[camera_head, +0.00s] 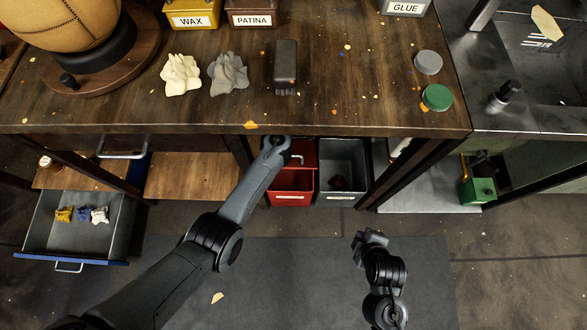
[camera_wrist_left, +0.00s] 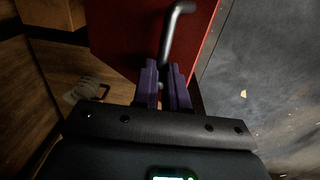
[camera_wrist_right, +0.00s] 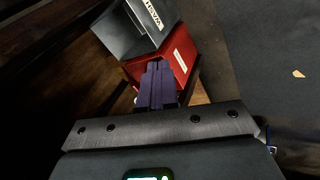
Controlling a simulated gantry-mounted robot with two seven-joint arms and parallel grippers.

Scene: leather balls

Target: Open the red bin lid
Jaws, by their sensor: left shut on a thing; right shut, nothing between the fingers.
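The red bin (camera_head: 290,198) stands under the workbench, left of a grey bin. Its red lid (camera_head: 308,150) shows above the labelled front, partly covered by my left arm; its exact tilt is hard to judge. In the left wrist view, the red panel (camera_wrist_left: 125,35) fills the top middle and carries a dark bent handle (camera_wrist_left: 171,35). My left gripper (camera_wrist_left: 165,78) is shut on the handle's near end. My right gripper (camera_head: 369,238) is shut and empty, low in front of the bins. The right wrist view shows the red bin (camera_wrist_right: 182,62) beyond its closed fingers (camera_wrist_right: 157,80).
A drawer (camera_head: 45,235) with several small crumpled pieces is pulled out at left. The workbench (camera_head: 200,118) overhangs the bins.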

